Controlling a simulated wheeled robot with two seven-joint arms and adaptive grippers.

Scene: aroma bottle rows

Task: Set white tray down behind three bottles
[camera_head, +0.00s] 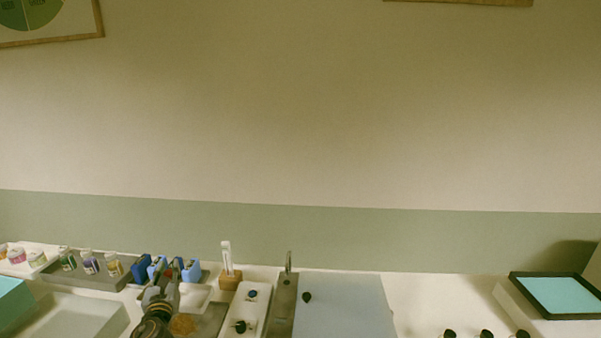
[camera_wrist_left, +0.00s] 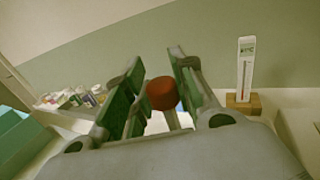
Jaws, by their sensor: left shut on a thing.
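My left gripper (camera_head: 168,272) is low in the head view, left of centre. In the left wrist view its fingers (camera_wrist_left: 158,85) are around a small round red knob (camera_wrist_left: 162,93). A white surface shows below the knob, and a small white tray (camera_head: 197,296) shows beside the gripper in the head view. I cannot tell whether the knob is part of this tray. Three dark-capped bottles (camera_head: 486,334) stand at the bottom right, cut off by the edge. Three labelled bottles (camera_head: 88,262) stand on a grey tray at the left. My right gripper is not in view.
Blue holders (camera_head: 141,268) stand behind the gripper. A wooden block with a white strip (camera_head: 226,258) and a narrow white tray (camera_head: 261,302) are right of it. A pale board (camera_head: 345,308) lies at centre. A black-rimmed turquoise pad (camera_head: 556,294) is far right. Counter between board and pad is mostly clear.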

